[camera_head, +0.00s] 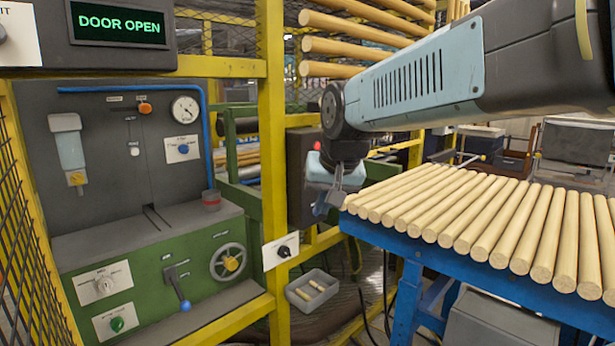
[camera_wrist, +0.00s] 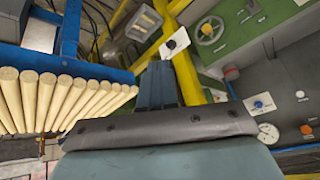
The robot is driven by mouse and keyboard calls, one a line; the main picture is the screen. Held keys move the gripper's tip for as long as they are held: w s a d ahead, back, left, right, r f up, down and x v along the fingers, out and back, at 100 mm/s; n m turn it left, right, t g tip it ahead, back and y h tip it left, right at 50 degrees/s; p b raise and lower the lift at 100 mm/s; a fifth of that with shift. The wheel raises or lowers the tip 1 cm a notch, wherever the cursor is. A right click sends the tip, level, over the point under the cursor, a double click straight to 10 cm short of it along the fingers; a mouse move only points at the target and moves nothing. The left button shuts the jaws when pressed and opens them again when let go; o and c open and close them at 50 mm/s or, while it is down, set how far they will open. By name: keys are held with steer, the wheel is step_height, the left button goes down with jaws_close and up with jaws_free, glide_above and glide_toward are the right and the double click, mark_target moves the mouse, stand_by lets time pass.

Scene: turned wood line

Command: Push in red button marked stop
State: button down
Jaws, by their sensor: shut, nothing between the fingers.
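I see no button that I can read as marked stop. A small orange-red knob (camera_head: 145,108) sits high on the grey machine panel (camera_head: 95,150); its label is too small to read. A small red patch (camera_head: 317,146) shows beside my wrist, and I cannot tell what it belongs to. My gripper (camera_head: 323,207) hangs pointing down in front of a dark box on the yellow post, left of the wooden rods. It is shut and empty. In the wrist view its fingers (camera_wrist: 157,75) point up the picture, towards the yellow frame and a white switch plate.
Wooden rods (camera_head: 480,215) lie on a blue table (camera_head: 400,245) close to the right. A yellow post (camera_head: 272,150) stands left of my gripper. The green machine (camera_head: 150,262) has a handwheel (camera_head: 229,262), lever and green button (camera_head: 117,324). A display (camera_head: 119,24) reads DOOR OPEN.

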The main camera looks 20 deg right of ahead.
steer(key=w+d+r+m+h, duration=0.1)
steer(key=w+d+r+m, duration=0.1)
steer(key=w+d+m, duration=0.5)
steer(key=w+d+r+m+h, duration=0.1)
steer(key=w+d+r+m, duration=0.1)
steer(key=w+d, duration=0.75)
steer(key=w+f, duration=0.8)
steer(key=w, duration=0.1)
steer(key=shift+w+t, duration=0.4)
steer(key=shift+a, duration=0.1)
steer(key=shift+w+a+r, duration=0.1)
steer(key=shift+w+a, duration=0.1)
steer(key=shift+w, duration=0.3)
steer(key=shift+w+a, duration=0.2)
steer(key=shift+w, duration=0.3)
